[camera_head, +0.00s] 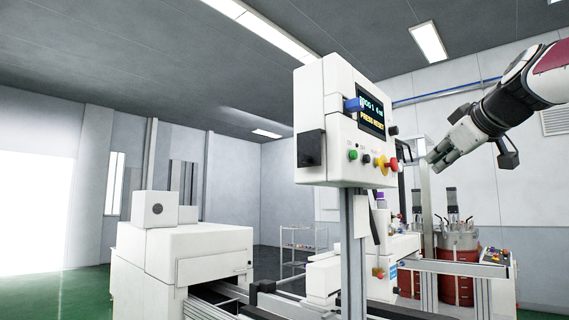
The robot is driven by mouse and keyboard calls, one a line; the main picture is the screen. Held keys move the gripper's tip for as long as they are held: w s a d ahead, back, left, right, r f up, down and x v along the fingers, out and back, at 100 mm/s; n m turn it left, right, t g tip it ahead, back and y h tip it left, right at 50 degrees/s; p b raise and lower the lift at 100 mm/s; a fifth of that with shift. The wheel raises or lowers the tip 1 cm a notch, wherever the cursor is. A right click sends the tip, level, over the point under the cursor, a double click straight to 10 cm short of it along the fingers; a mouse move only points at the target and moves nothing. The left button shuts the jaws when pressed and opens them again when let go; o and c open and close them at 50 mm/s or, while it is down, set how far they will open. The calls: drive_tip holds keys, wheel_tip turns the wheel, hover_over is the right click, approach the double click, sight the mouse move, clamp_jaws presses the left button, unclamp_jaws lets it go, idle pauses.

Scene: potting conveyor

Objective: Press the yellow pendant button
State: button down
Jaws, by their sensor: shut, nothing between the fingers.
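A white control box (325,110) stands on a grey post in the middle of the head view. Its right-hand face carries a row of controls below a screen: a green button (352,155), a dark one, and a yellow and red group (381,163) at the right end. The yellow and red parts overlap, so I cannot clearly separate a yellow button from the red one. My gripper (434,164) is shut and empty, to the right of the box at about the height of these controls. It appears apart from the box.
The box's lit screen (371,108) shows yellow text that seems to read "PRESS RESET". A small orange-yellow item (378,272) is low beside the post. A white machine (185,255) stands at left. Red drums (462,278) and a frame stand at right. Open air surrounds my gripper.

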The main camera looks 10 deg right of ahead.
sight(378, 162)
drive_tip(key=shift+w+r, duration=0.1)
idle(0.3)
drive_tip(key=w+a, duration=0.5)
drive_tip(key=w, duration=0.1)
drive_tip(key=shift+w+a, duration=0.2)
drive_tip(key=shift+w, duration=0.2)
drive_tip(key=shift+w, duration=0.1)
idle(1.3)
drive_tip(key=shift+w+a, duration=0.25)
drive_tip(key=shift+w+a, duration=0.3)
drive_tip(key=shift+w, duration=0.05)
idle(0.9)
idle(0.4)
drive_tip(key=shift+s+d, duration=0.55)
drive_tip(key=shift+s, duration=0.15)
drive_tip(key=shift+s, duration=0.1)
